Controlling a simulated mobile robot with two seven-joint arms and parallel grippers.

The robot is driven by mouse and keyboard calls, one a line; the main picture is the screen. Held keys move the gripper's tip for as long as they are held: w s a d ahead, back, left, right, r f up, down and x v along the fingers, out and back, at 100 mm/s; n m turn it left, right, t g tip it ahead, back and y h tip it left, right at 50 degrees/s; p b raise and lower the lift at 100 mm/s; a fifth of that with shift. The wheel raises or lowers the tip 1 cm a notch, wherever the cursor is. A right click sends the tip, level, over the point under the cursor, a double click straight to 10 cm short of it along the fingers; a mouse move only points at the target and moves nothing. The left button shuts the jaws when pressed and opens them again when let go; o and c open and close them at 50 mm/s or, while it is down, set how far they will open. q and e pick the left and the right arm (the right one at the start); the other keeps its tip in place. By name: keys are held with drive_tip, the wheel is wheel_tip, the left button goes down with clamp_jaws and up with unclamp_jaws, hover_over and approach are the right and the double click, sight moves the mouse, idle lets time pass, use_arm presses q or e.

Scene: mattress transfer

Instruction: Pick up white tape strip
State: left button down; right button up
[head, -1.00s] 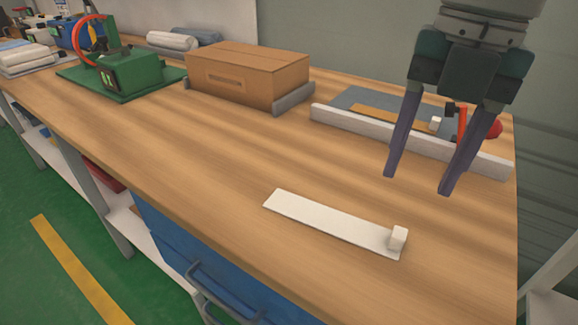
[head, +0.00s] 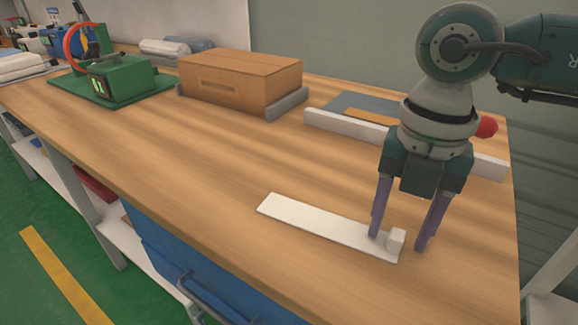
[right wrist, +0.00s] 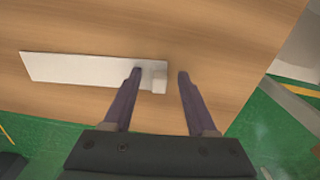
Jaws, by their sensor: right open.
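The white tape strip (head: 316,224) lies flat on the wooden bench near its front edge, with a small white block (head: 397,239) standing at its right end. My right gripper (head: 397,243) is open and points down over that end, its two purple fingers on either side of the block. In the right wrist view the strip (right wrist: 80,68) runs left from the block (right wrist: 159,78), and the block sits between the open fingertips (right wrist: 160,72). I cannot tell whether the fingers touch the block. My left gripper is not in view.
A cardboard box (head: 240,82) stands at the back middle of the bench (head: 200,150). A green machine (head: 120,80) with a red ring is at the left. A white rail (head: 345,125) lies behind my right gripper. The bench left of the strip is clear.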

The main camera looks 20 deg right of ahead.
drive_tip(key=shift+c, duration=0.2)
clamp_jaws()
drive_tip(key=shift+r, duration=0.1)
idle(0.4)
